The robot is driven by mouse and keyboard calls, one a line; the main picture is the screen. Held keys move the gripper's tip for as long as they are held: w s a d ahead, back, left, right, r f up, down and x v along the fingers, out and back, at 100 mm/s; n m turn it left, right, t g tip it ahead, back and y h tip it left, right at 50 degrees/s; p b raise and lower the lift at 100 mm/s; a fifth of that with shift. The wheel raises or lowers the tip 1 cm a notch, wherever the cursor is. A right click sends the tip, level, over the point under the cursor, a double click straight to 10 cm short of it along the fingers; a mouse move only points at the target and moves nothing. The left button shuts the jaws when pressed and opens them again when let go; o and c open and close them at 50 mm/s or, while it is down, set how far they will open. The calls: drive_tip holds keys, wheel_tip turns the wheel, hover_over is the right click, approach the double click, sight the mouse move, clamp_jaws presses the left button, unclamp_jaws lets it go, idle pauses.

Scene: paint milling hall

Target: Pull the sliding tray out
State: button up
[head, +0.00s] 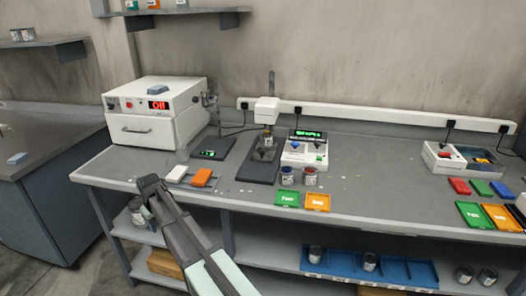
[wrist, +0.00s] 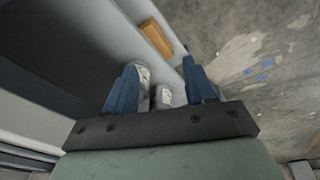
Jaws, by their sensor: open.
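The white machine (head: 160,100) with a red display stands at the back left of the bench. Its front has a wide panel with a bar handle (head: 135,129), which looks like a shut sliding tray. A blue tray (head: 330,262) lies on the lower shelf with cans in it. My gripper (head: 149,184) is in front of the bench's left part, lower in the picture than the handle and apart from it. In the wrist view my gripper (wrist: 160,84) is open, its blue fingers apart. Pale cans (wrist: 162,97) show between them, seemingly on the shelf below; the handle is out of this view.
A white and an orange block (head: 202,177) lie near the bench's front edge. A dark stand (head: 263,160), a control box (head: 305,154) and paint cans (head: 288,176) are mid-bench. Coloured cards and blocks lie at the right. A wooden block (wrist: 157,38) is on the lower shelf.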

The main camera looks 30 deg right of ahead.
drive_tip(key=w+r+t, duration=0.1)
drive_tip(key=w+r, duration=0.3)
drive_tip(key=r, duration=0.6)
wheel_tip(320, 180, up, 17)
drive_tip(key=m+t, duration=0.1)
drive_tip(key=m, duration=0.3)
hover_over(262, 152)
drive_tip(key=s, duration=0.6)
drive_tip(key=x, duration=1.4)
drive_tip(key=shift+w, duration=0.2)
drive_tip(key=shift+r, duration=0.1)
clamp_jaws()
drive_tip(key=shift+a, duration=0.1)
